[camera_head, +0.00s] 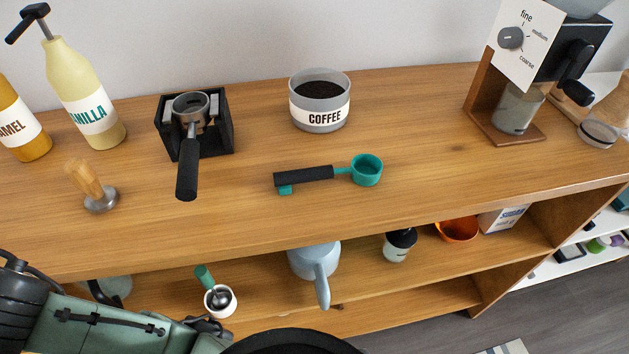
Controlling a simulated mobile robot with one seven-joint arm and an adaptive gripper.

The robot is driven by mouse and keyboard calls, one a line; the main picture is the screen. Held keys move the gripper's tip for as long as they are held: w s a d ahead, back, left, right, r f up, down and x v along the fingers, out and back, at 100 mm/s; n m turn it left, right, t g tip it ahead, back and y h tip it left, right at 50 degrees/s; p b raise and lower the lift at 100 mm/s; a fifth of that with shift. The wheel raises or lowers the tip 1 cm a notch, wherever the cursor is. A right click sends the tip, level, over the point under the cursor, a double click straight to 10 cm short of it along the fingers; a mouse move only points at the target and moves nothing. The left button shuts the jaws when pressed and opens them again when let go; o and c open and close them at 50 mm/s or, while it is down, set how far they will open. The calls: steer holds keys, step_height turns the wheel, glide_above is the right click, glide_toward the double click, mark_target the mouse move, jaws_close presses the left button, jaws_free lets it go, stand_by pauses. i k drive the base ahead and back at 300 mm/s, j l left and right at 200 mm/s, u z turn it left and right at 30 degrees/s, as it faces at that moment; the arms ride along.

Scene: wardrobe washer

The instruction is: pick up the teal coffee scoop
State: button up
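The teal coffee scoop (367,170) lies on the wooden counter (430,160), near its middle. Its round teal cup is at the right, and its black handle (304,176) points left, with a small teal tab under the handle's left end. Nothing covers the scoop. My arm shows at the lower left, below the counter's front edge and apart from the scoop. My gripper's fingertips cannot be made out in this view.
A coffee canister (320,115) stands behind the scoop. A portafilter in a black stand (220,125), a tamper (94,190) and a vanilla bottle (85,95) are to the left. A grinder (520,60) stands right. The counter around the scoop is clear. Shelves below hold a pitcher (315,262).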

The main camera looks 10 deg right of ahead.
mark_target(366, 170)
steer(key=k+j, duration=0.1)
steer(key=j, duration=0.2)
steer(key=k+j, duration=0.15)
steer(key=j, duration=0.15)
steer(key=k+j+z, duration=0.1)
steer(key=j, duration=0.25)
steer(key=z, duration=1.35)
steer(key=i+z, duration=0.2)
steer(key=i, duration=0.2)
